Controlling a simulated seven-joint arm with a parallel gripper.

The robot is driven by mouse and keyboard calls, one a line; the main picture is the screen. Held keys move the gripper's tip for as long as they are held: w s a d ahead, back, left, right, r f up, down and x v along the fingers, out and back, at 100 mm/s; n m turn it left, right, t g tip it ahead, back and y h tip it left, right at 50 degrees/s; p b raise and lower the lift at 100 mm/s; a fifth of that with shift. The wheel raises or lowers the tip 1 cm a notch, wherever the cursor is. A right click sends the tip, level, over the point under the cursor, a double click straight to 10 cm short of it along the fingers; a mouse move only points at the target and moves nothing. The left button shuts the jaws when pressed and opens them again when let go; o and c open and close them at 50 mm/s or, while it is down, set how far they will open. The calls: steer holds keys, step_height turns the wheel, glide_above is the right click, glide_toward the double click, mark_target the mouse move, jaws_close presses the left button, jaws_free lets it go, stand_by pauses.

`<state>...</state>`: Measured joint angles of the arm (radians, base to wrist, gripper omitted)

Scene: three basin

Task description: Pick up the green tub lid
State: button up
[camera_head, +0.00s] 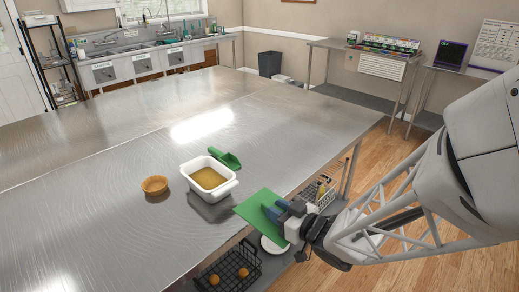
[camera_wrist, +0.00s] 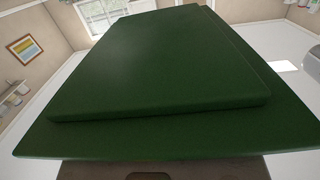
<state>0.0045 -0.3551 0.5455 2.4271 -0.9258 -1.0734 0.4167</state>
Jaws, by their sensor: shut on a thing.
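The green tub lid (camera_head: 257,213) is a flat green panel held near the table's right edge in the head view. My gripper (camera_head: 284,211) is shut on its right side. In the wrist view the lid (camera_wrist: 160,75) fills most of the picture, with a raised middle and a lower rim, and hides most of what lies beyond. The fingertips are largely hidden by the lid. A white tub (camera_head: 222,190) with brown contents stands open on the table to the left of the lid.
A green scoop (camera_head: 226,159) rests at the tub's back rim. A small wicker bowl (camera_head: 154,185) stands left of the tub on the metal table (camera_head: 90,220). A black wire basket (camera_head: 228,270) with round orange-brown items sits below the table edge. The table's left side is clear.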

steer(key=shift+f+v, duration=0.2)
steer(key=shift+v, duration=1.15)
